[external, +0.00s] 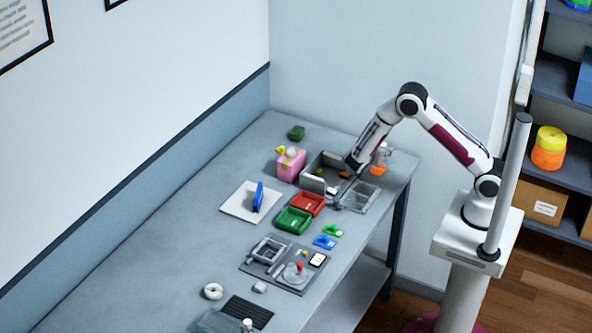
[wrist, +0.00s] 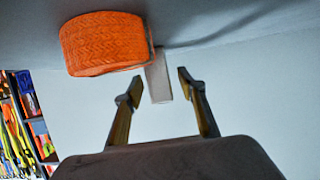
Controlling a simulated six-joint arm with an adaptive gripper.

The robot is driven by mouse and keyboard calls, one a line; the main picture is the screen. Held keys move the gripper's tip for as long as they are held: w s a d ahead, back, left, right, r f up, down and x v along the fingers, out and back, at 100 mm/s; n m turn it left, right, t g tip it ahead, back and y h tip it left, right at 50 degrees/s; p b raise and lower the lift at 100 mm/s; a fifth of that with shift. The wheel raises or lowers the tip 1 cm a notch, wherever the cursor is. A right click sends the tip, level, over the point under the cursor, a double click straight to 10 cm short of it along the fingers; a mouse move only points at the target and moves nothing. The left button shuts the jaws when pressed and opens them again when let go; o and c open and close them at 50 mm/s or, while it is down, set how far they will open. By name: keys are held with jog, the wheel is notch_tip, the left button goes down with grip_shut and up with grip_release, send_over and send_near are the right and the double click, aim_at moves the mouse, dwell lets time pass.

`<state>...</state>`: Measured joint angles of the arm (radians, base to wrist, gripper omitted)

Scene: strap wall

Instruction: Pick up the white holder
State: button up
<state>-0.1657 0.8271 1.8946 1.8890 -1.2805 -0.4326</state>
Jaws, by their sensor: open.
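My gripper (wrist: 160,86) is open, with its two fingers apart in the wrist view. A pale, white-grey block (wrist: 158,78) shows between the fingertips, beside a textured orange roll (wrist: 103,43). The block may be the white holder, but I cannot be sure. I cannot tell how far it is from the fingers, and neither finger visibly grips it. In the external view my gripper (external: 338,198) is low over the right part of the table, near the grey bin and clear tray. An orange and white object (external: 379,164) stands just right of my arm there.
A grey bin (external: 313,183), a clear tray (external: 360,197), a red tray (external: 307,204) and a green tray (external: 293,220) crowd the area around my gripper. A pink box (external: 291,165) and a white plate (external: 238,203) with a blue piece stand left. The table's far-left stretch is clear.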

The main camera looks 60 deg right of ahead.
grip_shut()
jog(key=shift+r, duration=5.05)
